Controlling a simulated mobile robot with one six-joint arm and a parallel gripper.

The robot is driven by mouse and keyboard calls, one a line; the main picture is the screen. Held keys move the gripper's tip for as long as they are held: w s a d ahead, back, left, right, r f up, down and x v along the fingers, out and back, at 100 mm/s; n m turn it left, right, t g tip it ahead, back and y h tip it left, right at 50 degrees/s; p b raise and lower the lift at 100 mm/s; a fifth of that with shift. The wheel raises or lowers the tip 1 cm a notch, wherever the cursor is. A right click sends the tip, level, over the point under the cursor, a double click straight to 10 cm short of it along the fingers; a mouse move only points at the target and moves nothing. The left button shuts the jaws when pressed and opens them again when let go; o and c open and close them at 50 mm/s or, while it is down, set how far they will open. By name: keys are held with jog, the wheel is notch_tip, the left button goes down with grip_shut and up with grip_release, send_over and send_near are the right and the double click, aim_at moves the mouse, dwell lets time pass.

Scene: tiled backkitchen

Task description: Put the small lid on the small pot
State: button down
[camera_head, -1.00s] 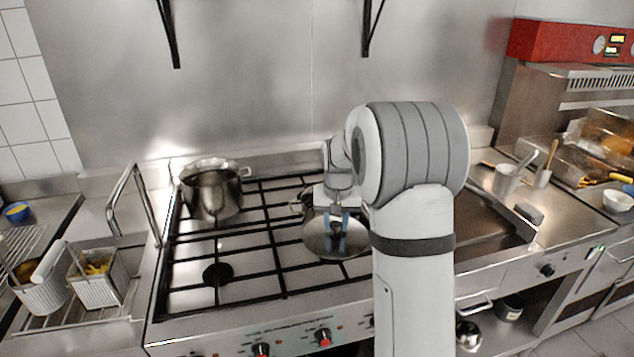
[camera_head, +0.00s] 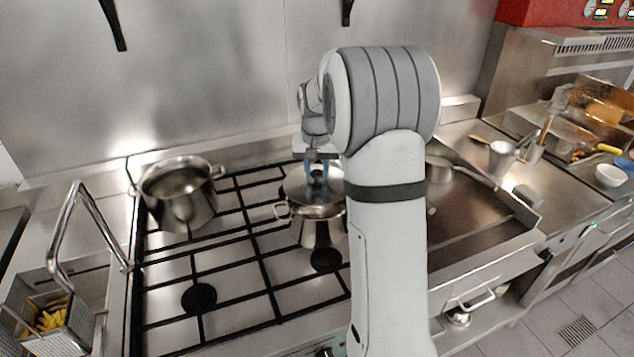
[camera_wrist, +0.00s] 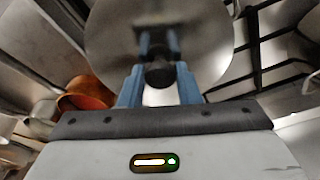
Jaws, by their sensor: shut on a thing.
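The small lid (camera_head: 296,187) is a round steel disc with a dark knob. My gripper (camera_head: 317,171) is shut on the knob, its blue fingers on either side. The wrist view shows the lid (camera_wrist: 207,45) beyond the fingers (camera_wrist: 158,75). The small pot (camera_head: 308,232) is steel with side handles and stands on the gas hob. The lid appears over the pot's top and toward its back; I cannot tell whether they touch. My arm hides the pot's right side.
A larger open steel pot (camera_head: 180,205) stands at the hob's left back. The hob grate (camera_head: 245,262) is bare at the front. A pan (camera_head: 442,160) lies on the right. A fry basket (camera_head: 62,325) and curved metal rail (camera_head: 62,225) are at left.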

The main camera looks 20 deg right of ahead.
aim_at(318, 179)
notch_tip(318, 179, down, 4)
jog(key=shift+d+f+p, duration=0.1)
jog(key=shift+f+p, duration=0.05)
jog(key=shift+p, duration=0.3)
jog(key=shift+s, duration=0.2)
jog(key=c, duration=1.1)
grip_release()
jog(key=shift+w, duration=0.1)
jog(key=shift+o, duration=0.2)
notch_tip(318, 179, up, 11)
jog(key=s+b, duration=0.1)
jog(key=b, duration=0.1)
jog(key=s+a+r+n, duration=0.1)
jog(key=s+a+r, duration=0.2)
jog(key=s+a, duration=0.35)
jog(key=s+a+f+n+t, duration=0.1)
jog(key=s+a+f+n, duration=0.1)
jog(key=s, duration=0.9)
jog(key=s+a+f+n+t, duration=0.1)
jog(key=s+a+f+n, duration=0.1)
jog(key=s, duration=1)
jog(key=shift+s+a+f+y, duration=0.3)
jog(key=shift+a+f, duration=0.25)
jog(key=shift+a, duration=0.4)
